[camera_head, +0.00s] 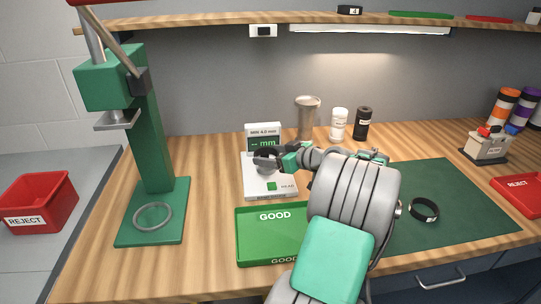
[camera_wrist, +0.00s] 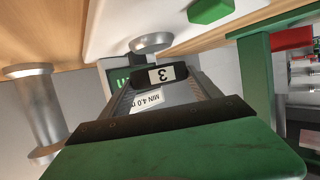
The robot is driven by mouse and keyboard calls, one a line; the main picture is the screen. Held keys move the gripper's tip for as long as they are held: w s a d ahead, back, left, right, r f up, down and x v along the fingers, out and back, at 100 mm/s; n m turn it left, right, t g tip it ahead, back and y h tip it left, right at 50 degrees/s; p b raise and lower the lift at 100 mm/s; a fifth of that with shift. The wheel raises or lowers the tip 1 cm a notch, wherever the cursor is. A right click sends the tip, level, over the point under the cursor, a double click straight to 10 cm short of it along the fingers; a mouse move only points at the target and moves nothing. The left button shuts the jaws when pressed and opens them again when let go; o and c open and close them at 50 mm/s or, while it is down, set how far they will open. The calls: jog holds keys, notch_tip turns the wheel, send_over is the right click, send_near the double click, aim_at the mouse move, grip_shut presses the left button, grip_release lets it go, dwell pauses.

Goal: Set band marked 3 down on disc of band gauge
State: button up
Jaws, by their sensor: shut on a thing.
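The band marked 3 (camera_wrist: 165,75) is black with a white label, and shows between my fingertips in the wrist view. My gripper (camera_head: 270,156) is shut on it, above the band gauge in the head view. In the head view the disc is partly covered by the band and gripper. I cannot tell whether band and disc touch.
A green GOOD tray (camera_head: 250,237) lies in front of the gauge, partly behind my arm. A green press (camera_head: 150,150) stands left. A metal cup (camera_head: 307,117) and two small bottles stand behind. Another black band (camera_head: 424,210) lies on the green mat (camera_head: 460,196) at right.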

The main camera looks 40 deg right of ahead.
jog(key=shift+f+b, duration=1.15)
jog(key=shift+f, duration=0.15)
jog(key=o, duration=1.4)
jog(key=shift+o, duration=0.2)
jog(key=v, duration=0.7)
jog(key=shift+s+r, duration=0.15)
jog(key=shift+s, duration=0.25)
